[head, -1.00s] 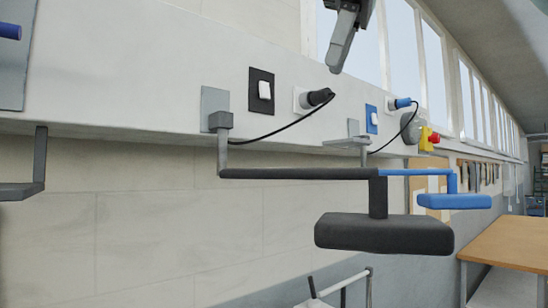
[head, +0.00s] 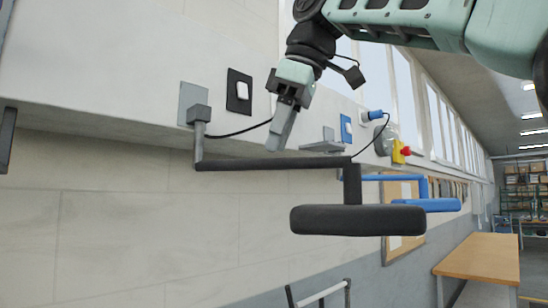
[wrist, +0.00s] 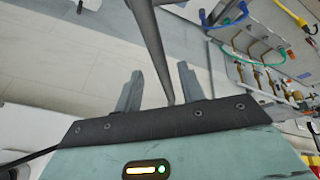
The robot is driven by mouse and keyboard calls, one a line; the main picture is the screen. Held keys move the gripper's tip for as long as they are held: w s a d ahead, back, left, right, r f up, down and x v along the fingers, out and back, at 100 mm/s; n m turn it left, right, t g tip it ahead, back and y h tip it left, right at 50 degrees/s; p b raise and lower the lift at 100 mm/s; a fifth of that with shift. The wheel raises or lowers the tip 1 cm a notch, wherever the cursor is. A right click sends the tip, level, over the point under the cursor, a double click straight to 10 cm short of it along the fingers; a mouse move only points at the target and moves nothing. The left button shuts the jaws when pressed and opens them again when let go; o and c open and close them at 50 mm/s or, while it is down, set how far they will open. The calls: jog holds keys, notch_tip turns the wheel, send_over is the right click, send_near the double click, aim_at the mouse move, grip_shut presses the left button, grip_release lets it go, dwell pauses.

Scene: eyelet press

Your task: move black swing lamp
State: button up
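The black swing lamp has a dark horizontal arm (head: 240,164) hinged at a grey wall bracket (head: 199,115) and a wide black head (head: 357,220) hanging at its right end. My gripper (head: 279,137) points down at the middle of the lamp's arm, with its fingertips close to the bar. In the wrist view my gripper (wrist: 157,82) has its two fingers apart, and a dark bar (wrist: 152,40), which looks like the lamp's arm, runs between them. I see a gap on both sides of the bar. Contact cannot be told.
A blue swing lamp (head: 428,204) is partly hidden behind the black head. A black switch (head: 239,92), a blue switch (head: 346,128) and a red-and-yellow emergency button (head: 401,151) are on the wall panel. A wooden table (head: 478,258) stands at lower right.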

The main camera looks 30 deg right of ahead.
jog(key=shift+x, duration=1.35)
grip_shut()
jog(key=shift+r, duration=0.1)
